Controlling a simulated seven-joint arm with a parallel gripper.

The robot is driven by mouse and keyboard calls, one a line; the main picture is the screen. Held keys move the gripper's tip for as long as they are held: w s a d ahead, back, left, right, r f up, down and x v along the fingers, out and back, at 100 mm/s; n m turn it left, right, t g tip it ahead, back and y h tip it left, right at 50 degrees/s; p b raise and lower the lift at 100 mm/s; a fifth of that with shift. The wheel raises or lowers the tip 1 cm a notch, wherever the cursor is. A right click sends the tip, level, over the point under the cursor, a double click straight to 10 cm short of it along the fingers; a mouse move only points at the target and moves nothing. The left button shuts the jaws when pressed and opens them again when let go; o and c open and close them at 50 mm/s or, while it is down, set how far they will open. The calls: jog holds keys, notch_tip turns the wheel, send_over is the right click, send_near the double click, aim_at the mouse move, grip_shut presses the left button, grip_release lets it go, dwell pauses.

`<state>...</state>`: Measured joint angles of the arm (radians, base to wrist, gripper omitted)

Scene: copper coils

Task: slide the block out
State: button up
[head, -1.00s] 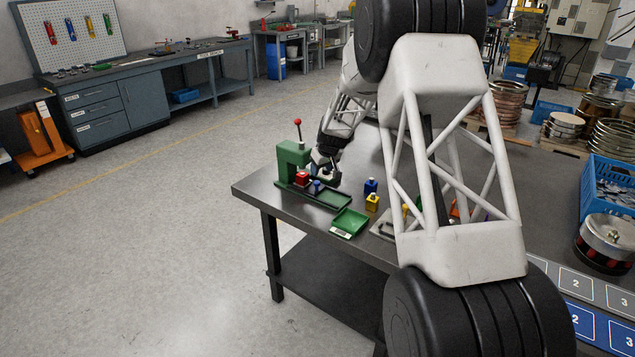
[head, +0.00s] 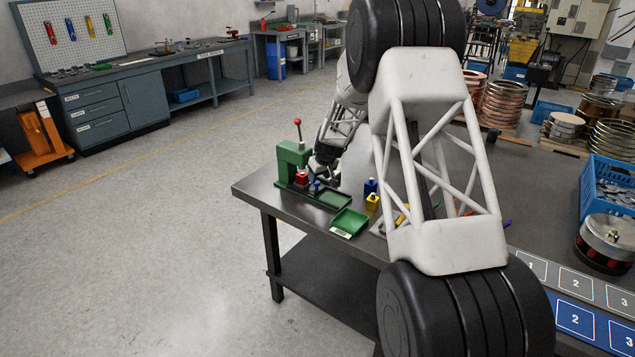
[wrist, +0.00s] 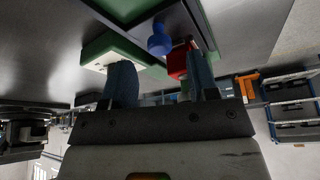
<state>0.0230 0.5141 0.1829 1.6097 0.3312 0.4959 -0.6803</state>
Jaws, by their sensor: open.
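A green press (head: 292,158) with a red-balled lever stands at the table's left end. A red block (head: 301,178) sits at its base, under the press head; it also shows in the wrist view (wrist: 177,64). A blue knob (head: 317,187) stands just right of the red block and also shows in the wrist view (wrist: 158,41). A dark slide with a green edge (head: 334,199) runs right from the press. My gripper (wrist: 160,64) is open, with the red block and blue knob seen between and beyond its fingers. I cannot tell whether it touches either.
A green tray (head: 349,223) lies in front of the slide near the table edge. A blue block (head: 370,187) and a yellow block (head: 372,202) stand to the right. My arm hides part of the table (head: 262,190) further right.

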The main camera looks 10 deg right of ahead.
aim_at(317, 182)
jog(key=shift+x, duration=1.75)
grip_shut()
